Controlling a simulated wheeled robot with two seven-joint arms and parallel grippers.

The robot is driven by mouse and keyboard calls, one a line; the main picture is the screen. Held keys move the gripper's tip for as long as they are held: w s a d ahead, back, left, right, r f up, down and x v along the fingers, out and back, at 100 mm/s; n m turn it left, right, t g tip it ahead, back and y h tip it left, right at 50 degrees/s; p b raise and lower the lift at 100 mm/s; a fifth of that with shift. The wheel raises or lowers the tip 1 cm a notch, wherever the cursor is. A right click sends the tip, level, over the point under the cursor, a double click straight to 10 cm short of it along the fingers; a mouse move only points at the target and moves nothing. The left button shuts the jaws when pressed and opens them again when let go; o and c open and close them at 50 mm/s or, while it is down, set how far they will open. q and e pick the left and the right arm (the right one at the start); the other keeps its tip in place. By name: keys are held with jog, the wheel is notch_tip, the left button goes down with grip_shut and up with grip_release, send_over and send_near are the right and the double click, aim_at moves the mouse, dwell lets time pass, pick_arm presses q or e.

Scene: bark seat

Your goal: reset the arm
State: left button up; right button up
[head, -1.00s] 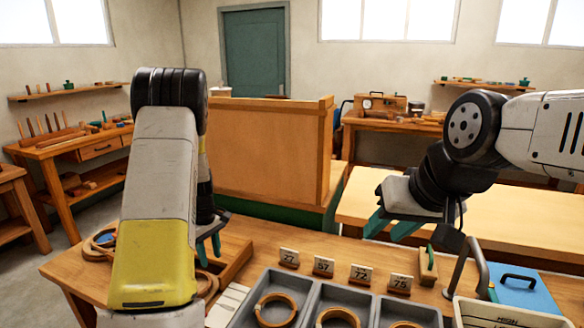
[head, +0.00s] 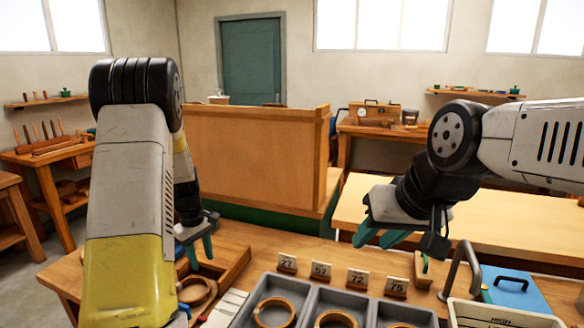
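My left gripper (head: 197,250) hangs over the left part of the workbench (head: 262,243), its green fingers pointing down. Its fingers appear apart with nothing seen between them, above and behind a wooden ring (head: 197,290). My yellow and white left arm hides part of the bench there. My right gripper (head: 378,238) is above the back edge of the bench at the right. Its two green fingers point down and to the left, with a gap between them and nothing held.
Grey trays (head: 268,299) with wooden rings stand at the front, with number cards (head: 321,270) behind them. A metal handle (head: 463,262), a blue lid (head: 518,290) and a white bin (head: 500,314) are at the right. A wooden panel (head: 255,150) rises behind the bench.

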pick_arm(q)
jog(key=s+d+r+m+t+h, duration=0.1)
jog(key=s+d+r+m, duration=0.3)
jog(key=r, duration=0.5)
jog(key=s+d+r+m+t+h, duration=0.1)
jog(key=s+d+r+t, duration=0.1)
jog(key=s+d+r, duration=0.5)
jog(key=s+r+m+t, duration=0.1)
jog(key=s+r+m, duration=0.2)
jog(key=s, duration=0.4)
jog(key=s+d+r+m+t, duration=0.1)
jog(key=s+r+m, duration=0.2)
jog(key=s+r, duration=0.2)
jog(key=shift+s+r+t, duration=0.15)
jog(key=shift+s+t, duration=0.15)
jog(key=shift+s, duration=0.55)
jog(key=shift+w+d, duration=0.1)
